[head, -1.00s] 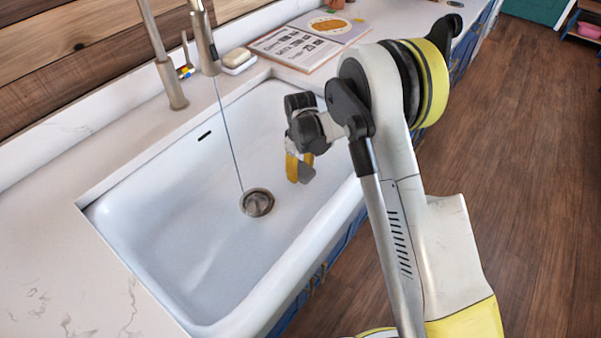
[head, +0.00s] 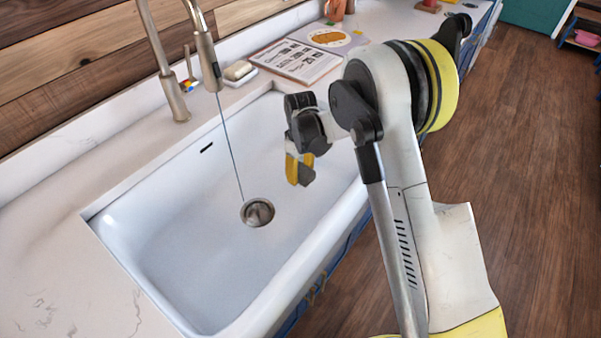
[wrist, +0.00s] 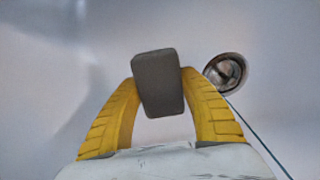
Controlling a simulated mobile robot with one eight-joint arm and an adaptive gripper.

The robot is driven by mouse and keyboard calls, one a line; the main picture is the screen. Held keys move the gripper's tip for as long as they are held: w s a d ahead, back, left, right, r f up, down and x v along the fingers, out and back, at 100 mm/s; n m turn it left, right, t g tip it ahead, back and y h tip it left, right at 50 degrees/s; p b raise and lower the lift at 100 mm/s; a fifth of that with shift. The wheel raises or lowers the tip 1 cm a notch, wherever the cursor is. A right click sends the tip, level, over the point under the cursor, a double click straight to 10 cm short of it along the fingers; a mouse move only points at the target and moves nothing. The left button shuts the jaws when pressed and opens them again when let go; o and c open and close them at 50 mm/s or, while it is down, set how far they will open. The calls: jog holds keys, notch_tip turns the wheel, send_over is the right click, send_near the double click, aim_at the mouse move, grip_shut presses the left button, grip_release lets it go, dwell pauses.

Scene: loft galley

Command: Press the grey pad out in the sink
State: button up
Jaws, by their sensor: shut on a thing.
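The grey pad (wrist: 158,83) is a small dark block held between the two yellow fingers of my gripper (wrist: 160,92) in the wrist view. In the head view my gripper (head: 299,172) points down inside the right part of the white sink (head: 185,235); the pad (head: 306,175) shows only partly beside the fingers there. The round metal drain (head: 257,212) lies to the left of and below my gripper in the head view. It also shows right of the pad in the wrist view (wrist: 226,73). I cannot tell how high the pad is above the sink floor.
The faucet (head: 205,60) stands behind the sink, and a thin stream runs from it to the drain. A soap on a dish (head: 238,72) and an open book (head: 300,60) lie on the counter. The left of the sink is clear.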

jog(key=b, duration=0.5)
send_over(301, 195)
notch_tip(301, 195, down, 7)
jog(key=shift+a+r, duration=0.1)
jog(key=shift+f, duration=0.9)
jog(key=shift+f, duration=0.7)
dwell(1.4)
dwell(0.7)
jog(key=shift+r+p, duration=2.4)
jog(key=shift+r, duration=2.65)
jog(key=shift+f, duration=0.2)
jog(key=shift+f+b, duration=2.6)
jog(key=shift+f, duration=1.55)
